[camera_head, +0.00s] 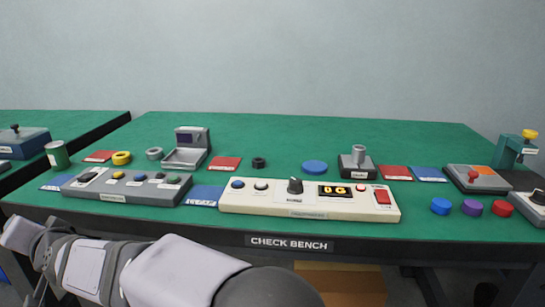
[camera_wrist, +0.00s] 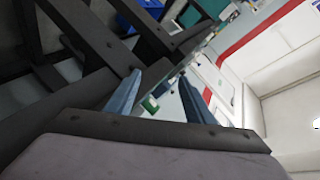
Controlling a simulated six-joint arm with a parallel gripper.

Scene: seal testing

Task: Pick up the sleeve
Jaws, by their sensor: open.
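No part is clearly labelled as the sleeve at this size. Candidates are a grey metal cylinder (camera_head: 358,154) upright on a dark grey block, a grey ring (camera_head: 154,153), a yellow ring (camera_head: 122,157) and a small black ring (camera_head: 259,162), all on the green bench top. I cannot tell which is the sleeve. My gripper (camera_wrist: 160,78) shows in the wrist view with its two blue-grey fingers apart and nothing between them. It points away from the bench top items. In the head view my arm crosses the lower left, in front of the bench; the gripper is out of that picture.
A cream control box (camera_head: 310,211) and a grey button panel (camera_head: 128,198) line the front edge. The back of the bench is clear.

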